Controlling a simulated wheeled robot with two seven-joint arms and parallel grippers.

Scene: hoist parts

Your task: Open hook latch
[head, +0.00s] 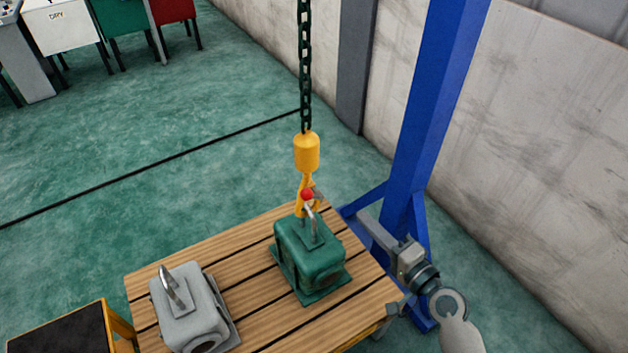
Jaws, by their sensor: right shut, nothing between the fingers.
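A yellow hook (301,188) hangs from a yellow block (306,153) on a dark chain (305,70). A red-tipped latch (307,194) shows at the hook's mouth. The hook hangs just at or behind the metal lifting eye of the green housing (310,252); I cannot tell whether it passes through the eye. My right gripper (366,219) is shut and empty, to the right of the hook and apart from it, beyond the table's right edge. My left gripper is not in view.
The green housing stands on a slatted wooden table (250,270). A grey housing (187,308) with a lifting eye stands at the left. A blue post (425,110) rises behind my right gripper, near the concrete wall (545,130). Coloured bins (120,18) stand far left.

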